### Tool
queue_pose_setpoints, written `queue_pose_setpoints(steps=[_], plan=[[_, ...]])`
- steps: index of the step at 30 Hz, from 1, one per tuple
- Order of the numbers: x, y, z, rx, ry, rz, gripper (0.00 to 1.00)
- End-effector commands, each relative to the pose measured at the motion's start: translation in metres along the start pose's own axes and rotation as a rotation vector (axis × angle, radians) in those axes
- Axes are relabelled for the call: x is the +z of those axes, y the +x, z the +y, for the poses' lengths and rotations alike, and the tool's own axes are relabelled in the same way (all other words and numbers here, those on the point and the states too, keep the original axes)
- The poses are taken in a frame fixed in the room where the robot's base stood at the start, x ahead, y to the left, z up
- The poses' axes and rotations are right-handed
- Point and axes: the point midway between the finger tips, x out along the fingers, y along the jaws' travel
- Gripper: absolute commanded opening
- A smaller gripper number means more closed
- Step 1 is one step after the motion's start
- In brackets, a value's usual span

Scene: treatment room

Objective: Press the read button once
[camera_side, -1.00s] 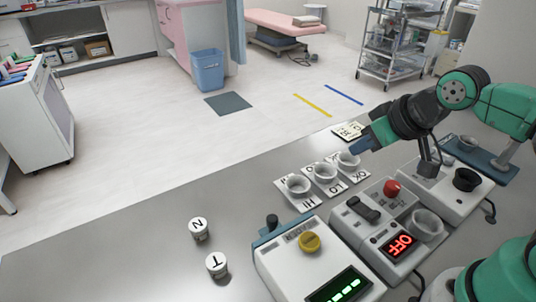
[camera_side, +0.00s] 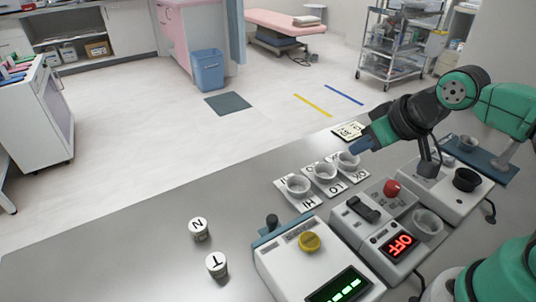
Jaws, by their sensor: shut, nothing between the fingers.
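A white device (camera_side: 285,268) stands at the front edge of the table, with a yellow round button (camera_side: 309,242) on top and a green display (camera_side: 338,287) showing dashes. Small lettering beside the yellow button is too small to read surely. My gripper (camera_side: 361,145) has blue fingertips and is shut and empty. It is above the far part of the table, near the white cups, well behind the yellow button and apart from it.
A middle device has a red button (camera_side: 392,188), a dark rocker switch (camera_side: 362,208) and a red display (camera_side: 398,245) reading OFF. A device with a black knob (camera_side: 466,180) stands at right. White cups (camera_side: 298,186) sit on lettered cards. Lettered cylinders (camera_side: 217,265) stand left; table around them is clear.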

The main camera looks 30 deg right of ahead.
Motion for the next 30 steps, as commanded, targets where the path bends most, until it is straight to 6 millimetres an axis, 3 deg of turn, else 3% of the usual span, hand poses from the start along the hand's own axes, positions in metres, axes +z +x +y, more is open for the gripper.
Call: queue_pose_setpoints(steps=[19, 23, 30], plan=[[0.000, -0.001, -0.007, -0.008, -0.037, -0.004, 0.00], [0.000, -0.006, -0.029, -0.027, -0.174, -0.013, 0.00], [0.006, -0.031, -0.087, -0.069, -0.573, -0.002, 0.00]])
